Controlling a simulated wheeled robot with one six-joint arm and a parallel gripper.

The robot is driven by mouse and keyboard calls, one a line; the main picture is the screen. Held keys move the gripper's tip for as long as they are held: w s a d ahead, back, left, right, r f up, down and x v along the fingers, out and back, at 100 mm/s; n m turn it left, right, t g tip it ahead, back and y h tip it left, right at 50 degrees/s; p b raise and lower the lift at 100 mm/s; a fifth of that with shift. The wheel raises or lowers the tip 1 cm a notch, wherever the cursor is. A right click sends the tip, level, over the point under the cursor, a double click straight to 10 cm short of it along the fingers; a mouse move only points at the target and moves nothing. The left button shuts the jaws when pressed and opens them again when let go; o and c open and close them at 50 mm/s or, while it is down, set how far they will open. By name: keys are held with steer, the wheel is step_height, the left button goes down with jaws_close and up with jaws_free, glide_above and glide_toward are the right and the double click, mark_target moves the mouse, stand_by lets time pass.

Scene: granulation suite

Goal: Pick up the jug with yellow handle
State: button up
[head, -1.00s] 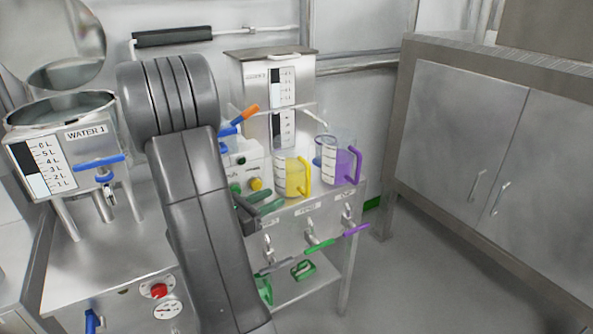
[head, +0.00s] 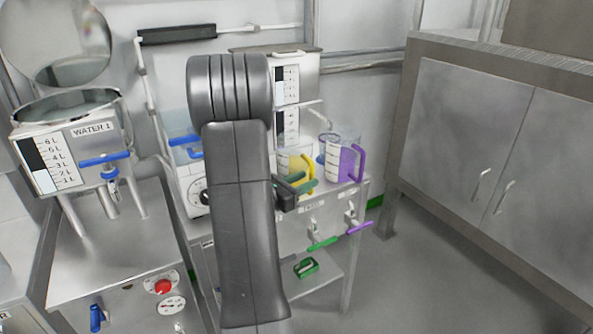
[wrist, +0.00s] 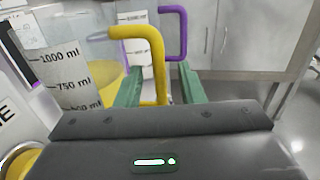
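The jug with the yellow handle (head: 284,162) stands on the steel bench in the head view, partly hidden by my arm. In the wrist view its clear, marked side (wrist: 75,75) fills the left, and its yellow handle (wrist: 155,62) reaches down between my green fingers. My gripper (wrist: 162,88) is open, with the left finger close to the handle and a gap to the right finger. Contact cannot be made out. In the head view my gripper (head: 299,184) is in front of the jug at handle height.
A jug with a purple handle (head: 345,160) stands just right of the yellow one. Behind them is a steel tank with a level scale (head: 287,85). Valves with green and purple levers (head: 322,243) stick out below the bench edge. A steel cabinet (head: 470,130) stands at right.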

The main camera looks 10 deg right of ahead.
mark_target(310, 177)
steer(key=x, duration=0.3)
steer(key=shift+w+d, duration=0.1)
jaws_close()
steer(key=shift+r, duration=0.1)
stand_by(1.3)
